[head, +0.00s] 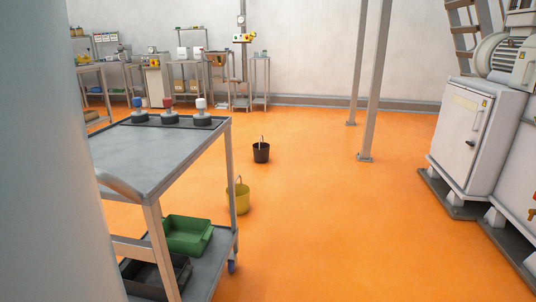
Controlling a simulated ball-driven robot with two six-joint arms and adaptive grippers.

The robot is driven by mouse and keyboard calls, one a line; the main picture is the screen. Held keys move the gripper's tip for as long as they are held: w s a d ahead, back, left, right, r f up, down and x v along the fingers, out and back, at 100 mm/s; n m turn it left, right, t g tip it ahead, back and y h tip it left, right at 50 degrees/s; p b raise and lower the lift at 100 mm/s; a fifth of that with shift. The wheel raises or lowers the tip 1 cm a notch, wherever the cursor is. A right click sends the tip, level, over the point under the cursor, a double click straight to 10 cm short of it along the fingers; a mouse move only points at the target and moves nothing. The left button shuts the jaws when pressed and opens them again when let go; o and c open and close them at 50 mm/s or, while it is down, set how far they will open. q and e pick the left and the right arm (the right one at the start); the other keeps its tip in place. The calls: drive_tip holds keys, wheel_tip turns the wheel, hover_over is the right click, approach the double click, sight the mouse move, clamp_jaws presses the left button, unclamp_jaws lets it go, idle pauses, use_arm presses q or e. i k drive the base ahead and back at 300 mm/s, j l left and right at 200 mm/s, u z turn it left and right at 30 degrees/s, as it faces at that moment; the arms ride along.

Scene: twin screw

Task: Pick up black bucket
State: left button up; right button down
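The black bucket (261,153) stands upright on the orange floor near the middle of the head view, with its thin handle raised. It is behind and to the right of the grey cart. Neither of my grippers shows in the head view, so I cannot see whether they are open or shut.
A grey cart (150,160) fills the left foreground, with several dark-based items on top and a green bin (187,234) below. A yellow bucket (238,197) stands beside it. Steel posts (367,90) and a white cabinet (470,135) are right. The orange floor (330,220) between is clear.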

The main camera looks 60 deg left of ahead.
sight(260, 149)
drive_tip(key=u, duration=2)
drive_tip(key=i+l+z, duration=0.45)
drive_tip(key=i+z, duration=0.15)
drive_tip(key=i, duration=0.25)
drive_tip(key=i+l+z, duration=0.1)
drive_tip(key=i+z, duration=0.2)
drive_tip(key=i, duration=0.15)
drive_tip(key=i+u, duration=0.2)
drive_tip(key=i, duration=0.35)
drive_tip(key=i+l+u, duration=0.2)
drive_tip(key=i, duration=0.35)
drive_tip(key=i+u, duration=0.25)
drive_tip(key=i, duration=1.65)
drive_tip(key=i+u, duration=0.4)
drive_tip(key=i+l+u, duration=0.15)
drive_tip(key=u, duration=0.2)
drive_tip(key=i+l+u, duration=0.6)
drive_tip(key=u, duration=0.15)
drive_tip(key=i, duration=0.1)
